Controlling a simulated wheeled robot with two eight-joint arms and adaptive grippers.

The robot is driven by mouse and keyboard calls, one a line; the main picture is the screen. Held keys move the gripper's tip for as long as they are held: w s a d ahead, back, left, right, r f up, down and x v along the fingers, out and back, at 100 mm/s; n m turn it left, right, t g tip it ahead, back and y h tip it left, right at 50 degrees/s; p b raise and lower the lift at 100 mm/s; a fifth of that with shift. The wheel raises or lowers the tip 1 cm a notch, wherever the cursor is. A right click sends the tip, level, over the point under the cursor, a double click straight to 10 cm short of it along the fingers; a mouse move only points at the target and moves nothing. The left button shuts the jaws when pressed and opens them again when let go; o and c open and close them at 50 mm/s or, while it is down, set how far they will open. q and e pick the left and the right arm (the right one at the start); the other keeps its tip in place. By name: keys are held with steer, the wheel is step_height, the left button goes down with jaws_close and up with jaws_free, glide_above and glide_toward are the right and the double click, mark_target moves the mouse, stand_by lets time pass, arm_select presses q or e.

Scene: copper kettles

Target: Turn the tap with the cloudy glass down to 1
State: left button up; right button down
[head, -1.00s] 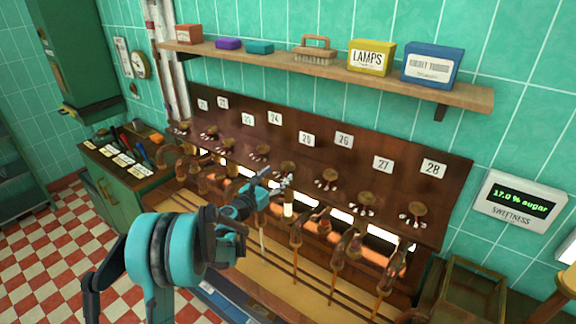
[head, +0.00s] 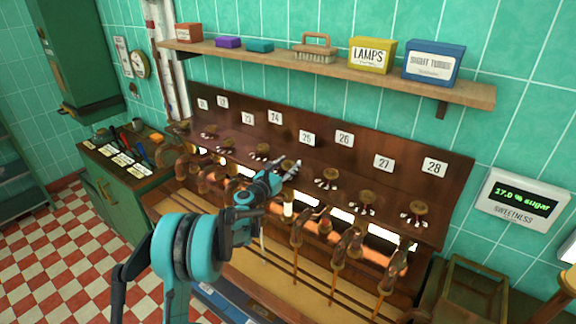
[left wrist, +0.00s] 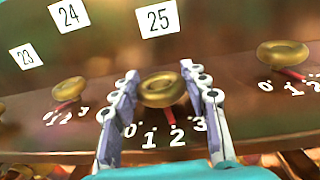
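My left gripper (head: 291,167) is in front of the row of taps, below the label 25. In the left wrist view its two fingers (left wrist: 160,92) are apart, one on each side of the brass tap (left wrist: 158,90) under label 25. I cannot tell whether they touch it. That tap's red pointer (left wrist: 170,111) points close to 2 on a scale from 0 to 3. In the head view the gripper hides this tap. A small pale, whitish glass (head: 287,208) shows just below the gripper; the other glasses look more orange. My right gripper is not in view.
Neighbouring brass taps stand close on both sides, at left (left wrist: 68,90) and right (left wrist: 284,54). Copper spouts (head: 347,246) hang below. A shelf (head: 330,72) with boxes runs above. A sweetness display (head: 520,200) at right reads 17.0 % sugar.

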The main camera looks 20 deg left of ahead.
arm_select(q)
steer(key=shift+c, duration=0.9)
steer(key=shift+m+h, duration=0.3)
steer(key=shift+h, duration=0.1)
steer(key=shift+a+m+g+h, duration=0.1)
steer(key=shift+m+g+h, duration=0.4)
steer(key=shift+h, duration=0.3)
steer(key=shift+m+g+h, duration=1.8)
steer(key=shift+m+h, duration=0.3)
steer(key=shift+h, duration=0.6)
steer(key=o, duration=1.2)
steer(key=shift+c, duration=0.2)
